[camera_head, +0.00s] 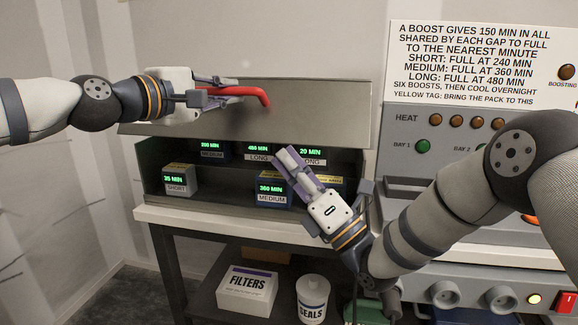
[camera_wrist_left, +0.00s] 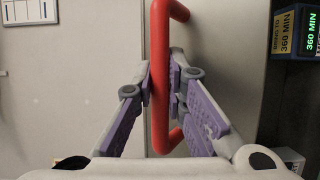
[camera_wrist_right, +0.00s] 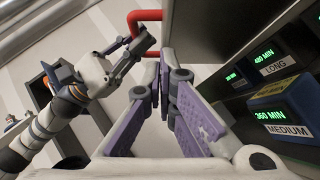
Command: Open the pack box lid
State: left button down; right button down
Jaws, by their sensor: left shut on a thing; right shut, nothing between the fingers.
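The pack box (camera_head: 150,168) stands on the bench with its grey lid (camera_head: 320,112) raised, so the front is open and packs show inside. The lid's red handle (camera_head: 262,94) is between the fingers of my left gripper (camera_head: 236,90), which is shut on it. The left wrist view shows the red bar (camera_wrist_left: 160,70) upright between the purple pads. My right gripper (camera_head: 284,155) is shut and empty in front of the box opening, below the lid. In the right wrist view its fingers (camera_wrist_right: 160,75) meet, with the handle (camera_wrist_right: 135,20) beyond.
Inside are a 35 MIN short pack (camera_head: 180,181), a 360 MIN medium pack (camera_head: 273,192) and others behind. A panel with lamps (camera_head: 455,122) stands to the right. A filters box (camera_head: 247,289) and seals tub (camera_head: 312,297) are on the lower shelf. Left of the box is free.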

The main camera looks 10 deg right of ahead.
pick_arm(q)
jog(key=shift+d+f, duration=0.15)
jog(key=shift+f, duration=0.05)
pick_arm(e)
jog(key=shift+d+r+m, duration=0.15)
jog(key=shift+r+m, duration=0.25)
jog(key=shift+r, duration=0.55)
pick_arm(q)
jog(key=c, duration=1.6)
grip_release()
